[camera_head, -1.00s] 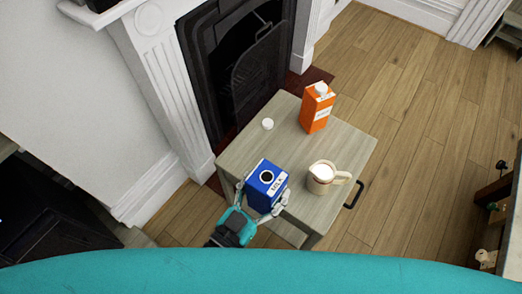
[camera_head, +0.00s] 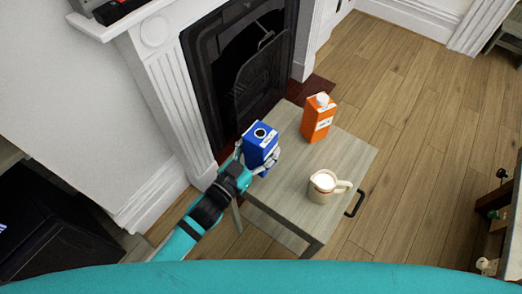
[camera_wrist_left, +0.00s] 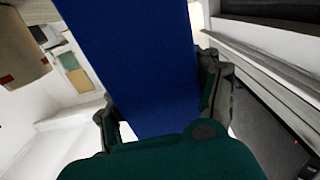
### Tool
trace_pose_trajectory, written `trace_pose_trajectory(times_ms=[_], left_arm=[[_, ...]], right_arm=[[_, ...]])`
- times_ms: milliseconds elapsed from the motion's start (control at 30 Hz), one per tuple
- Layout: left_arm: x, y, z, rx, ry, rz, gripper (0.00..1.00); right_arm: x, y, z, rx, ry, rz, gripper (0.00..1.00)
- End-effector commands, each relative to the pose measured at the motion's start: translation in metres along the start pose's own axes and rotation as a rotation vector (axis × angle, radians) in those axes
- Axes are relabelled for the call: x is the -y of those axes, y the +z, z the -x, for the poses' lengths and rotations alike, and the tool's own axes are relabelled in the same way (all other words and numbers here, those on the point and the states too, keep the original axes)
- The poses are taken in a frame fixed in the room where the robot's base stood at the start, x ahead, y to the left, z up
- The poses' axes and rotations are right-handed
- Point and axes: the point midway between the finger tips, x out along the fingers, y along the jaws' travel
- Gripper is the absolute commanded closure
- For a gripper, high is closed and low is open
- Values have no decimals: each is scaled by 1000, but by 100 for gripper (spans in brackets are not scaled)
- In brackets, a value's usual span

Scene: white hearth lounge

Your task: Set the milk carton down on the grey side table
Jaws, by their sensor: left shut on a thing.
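The blue milk carton (camera_head: 261,147) is upright, its dark round opening facing up. My left gripper (camera_head: 258,162) is shut on its sides, over the far left part of the grey side table (camera_head: 285,205). I cannot tell whether the carton's base touches the tabletop; its lower part is hidden by the gripper. In the left wrist view the carton's plain blue side (camera_wrist_left: 150,65) fills the middle, between the dark fingers (camera_wrist_left: 160,105). My right gripper is not in view.
An orange carton (camera_head: 317,121) stands on the table's far right part. A cream jug (camera_head: 323,189) of white liquid stands nearer, its handle to the right. The tabletop between them and its near left part are clear. The fireplace (camera_head: 238,75) is behind the table.

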Motion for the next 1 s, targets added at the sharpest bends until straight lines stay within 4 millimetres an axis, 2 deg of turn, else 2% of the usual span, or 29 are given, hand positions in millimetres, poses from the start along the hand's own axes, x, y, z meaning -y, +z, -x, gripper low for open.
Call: trace_pose_trajectory(times_ms=[33, 100, 233, 667, 700, 867, 1000], left_arm=[[4, 2, -5, -2, -1, 0, 91], [3, 16, -4, 0, -2, 3, 91], [2, 31, -3, -3, -2, 2, 91], [2, 38, -3, -4, -1, -1, 91], [3, 38, -3, -1, -1, -1, 32], [2, 38, -2, -1, -1, -1, 11], [2, 38, -2, -1, -1, -1, 11]], right_arm=[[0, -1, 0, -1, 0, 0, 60], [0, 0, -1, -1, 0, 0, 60], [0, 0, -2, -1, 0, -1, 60], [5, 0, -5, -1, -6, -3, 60], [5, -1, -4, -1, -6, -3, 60], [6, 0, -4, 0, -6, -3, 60], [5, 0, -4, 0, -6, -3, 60]])
